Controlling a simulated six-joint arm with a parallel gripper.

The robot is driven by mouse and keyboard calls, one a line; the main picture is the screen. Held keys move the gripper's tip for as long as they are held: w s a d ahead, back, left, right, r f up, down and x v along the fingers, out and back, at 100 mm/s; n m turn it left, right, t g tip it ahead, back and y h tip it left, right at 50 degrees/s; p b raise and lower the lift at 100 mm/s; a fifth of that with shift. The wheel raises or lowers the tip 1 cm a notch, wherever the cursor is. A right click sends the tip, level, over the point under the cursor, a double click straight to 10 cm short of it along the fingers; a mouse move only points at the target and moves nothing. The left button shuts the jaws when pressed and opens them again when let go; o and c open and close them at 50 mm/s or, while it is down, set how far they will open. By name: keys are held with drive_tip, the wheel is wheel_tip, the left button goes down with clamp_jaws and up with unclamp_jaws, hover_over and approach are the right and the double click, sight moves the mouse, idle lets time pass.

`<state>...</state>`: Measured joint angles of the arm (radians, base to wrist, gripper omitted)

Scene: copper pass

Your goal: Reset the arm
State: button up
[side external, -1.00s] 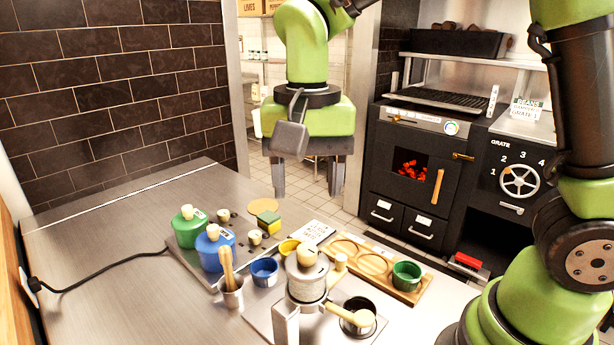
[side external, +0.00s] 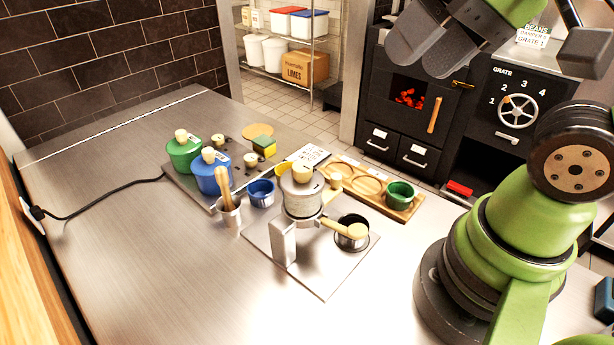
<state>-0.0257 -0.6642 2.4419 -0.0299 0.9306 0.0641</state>
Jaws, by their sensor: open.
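My gripper (side external: 420,58) is raised at the upper right in the side external view, partly cut off by the top edge. Its dark grey fingers point down and left in front of the black oven, apart and with nothing seen between them. It is well clear of everything on the steel counter (side external: 120,270). My green arm rises from its base at the right.
A mill (side external: 303,200) stands on a metal plate beside a small black pot (side external: 352,226). Left of them are a green canister (side external: 184,154), a blue canister (side external: 212,178) and a blue cup (side external: 261,194). A green cup (side external: 400,195) sits on a wooden tray (side external: 420,208). The counter's left front is clear.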

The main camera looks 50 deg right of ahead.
drive_tip(key=shift+s+d+f+t, duration=0.15)
drive_tip(key=shift+s+t, duration=0.15)
drive_tip(key=shift+s, duration=0.2)
idle(0.3)
